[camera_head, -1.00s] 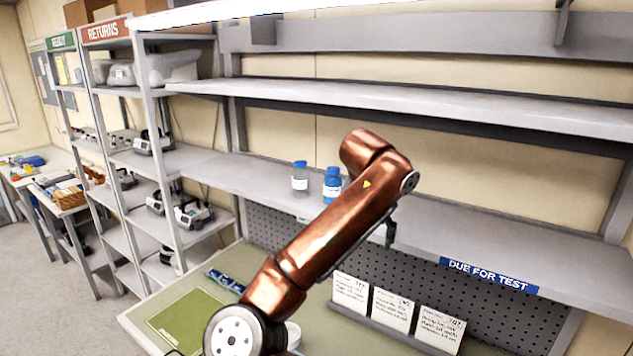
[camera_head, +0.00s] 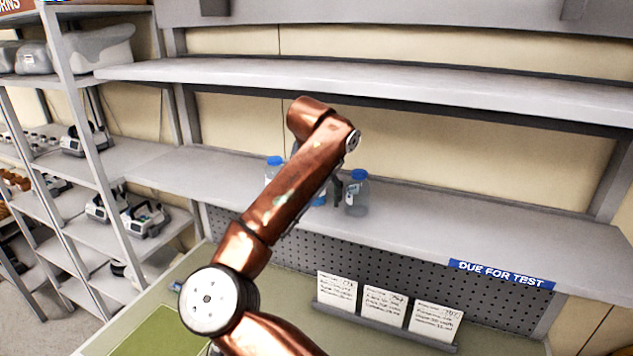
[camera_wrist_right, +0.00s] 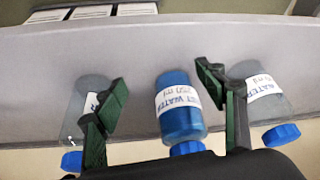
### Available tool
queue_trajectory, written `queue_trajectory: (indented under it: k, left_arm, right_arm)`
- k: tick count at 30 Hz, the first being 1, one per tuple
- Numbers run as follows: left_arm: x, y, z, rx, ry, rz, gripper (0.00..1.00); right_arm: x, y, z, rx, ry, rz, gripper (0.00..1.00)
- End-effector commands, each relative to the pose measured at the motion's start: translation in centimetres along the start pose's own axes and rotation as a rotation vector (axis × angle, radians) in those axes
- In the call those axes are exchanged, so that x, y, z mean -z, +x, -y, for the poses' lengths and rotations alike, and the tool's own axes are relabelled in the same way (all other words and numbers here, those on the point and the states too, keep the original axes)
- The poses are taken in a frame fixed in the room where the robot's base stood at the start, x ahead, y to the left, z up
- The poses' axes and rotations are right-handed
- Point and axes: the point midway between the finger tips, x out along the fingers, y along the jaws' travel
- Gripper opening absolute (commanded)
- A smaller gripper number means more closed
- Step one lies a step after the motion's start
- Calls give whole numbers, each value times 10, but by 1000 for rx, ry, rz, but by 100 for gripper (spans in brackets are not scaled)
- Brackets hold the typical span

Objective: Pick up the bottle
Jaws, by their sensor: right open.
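Three bottles with blue caps stand on the grey shelf (camera_head: 430,220). In the right wrist view, a blue-filled bottle (camera_wrist_right: 180,115) labelled as water is between the two dark green fingers of my right gripper (camera_wrist_right: 163,85), which is open. A clear bottle (camera_wrist_right: 88,95) is beyond the left finger, and another clear bottle (camera_wrist_right: 268,100) is beside the right finger. In the head view, the left clear bottle (camera_head: 274,168) and right clear bottle (camera_head: 357,195) show. My arm hides most of the blue one. My right gripper (camera_head: 338,190) is partly hidden there. My left gripper is out of view.
Another shelf (camera_head: 400,90) runs above the bottles. Label cards (camera_head: 384,306) stand on the bench below, before a perforated panel (camera_head: 400,260). A rack with devices (camera_head: 140,215) is at left. The shelf is clear to the right of the bottles.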

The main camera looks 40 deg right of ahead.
Motion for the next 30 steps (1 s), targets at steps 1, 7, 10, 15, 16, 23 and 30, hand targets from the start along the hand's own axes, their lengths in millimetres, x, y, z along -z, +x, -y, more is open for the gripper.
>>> queue_trajectory:
  k: [1, 7, 10, 15, 16, 23, 30]
  left_arm:
    - [-6, -4, 0, 0, -2, 7, 40]
    - [-24, -8, 0, 0, -5, 29, 40]
    - [-8, -12, 2, 2, -1, 12, 40]
    - [24, -23, 5, 4, 5, -30, 40]
    - [26, -24, 5, 4, 5, -32, 40]
    - [15, -28, 4, 3, 3, -17, 40]
    - [3, -27, 3, 3, 1, -3, 40]
  right_arm:
    - [8, 3, 2, -3, -4, 5, 64]
    - [22, 14, 6, -6, -5, 6, 64]
    - [33, 18, 4, -7, -2, 8, 64]
    - [60, 27, 2, -7, 0, 7, 64]
    - [63, 29, 2, -6, -1, 8, 64]
    - [64, 44, 3, -7, 0, 6, 64]
    - [64, 44, 2, -7, 0, 6, 60]
